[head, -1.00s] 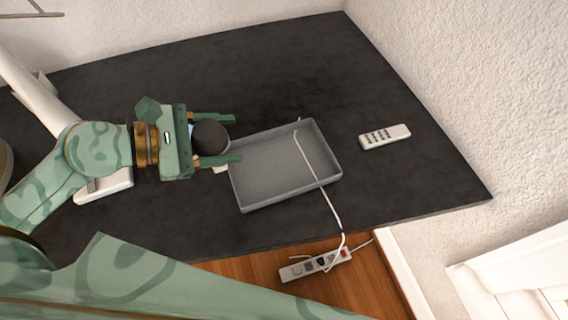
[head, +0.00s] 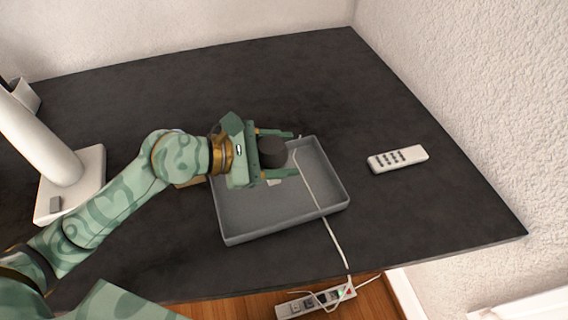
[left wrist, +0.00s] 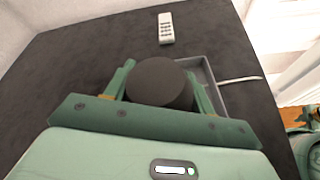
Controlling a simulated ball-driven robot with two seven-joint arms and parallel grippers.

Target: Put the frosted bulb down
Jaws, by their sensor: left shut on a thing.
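My left gripper (head: 291,153) is shut on the frosted bulb (head: 272,152), which shows mostly as a dark, round, flat-topped end between the fingers. A small pale patch shows just below it. The gripper and bulb are over the upper part of the grey tray (head: 232,240); I cannot tell whether the bulb touches the tray floor. In the left wrist view the bulb's dark end (left wrist: 160,82) sits between the two green fingers and hides what is below. The tray's rim (left wrist: 207,72) shows to its right. My right gripper is not in view.
A white remote (head: 398,158) lies right of the tray on the dark table (head: 400,90). A white cable (head: 312,190) crosses the tray and runs to a power strip (head: 315,301) below the table edge. A white lamp-like stand (head: 90,180) is at left. The table's back is clear.

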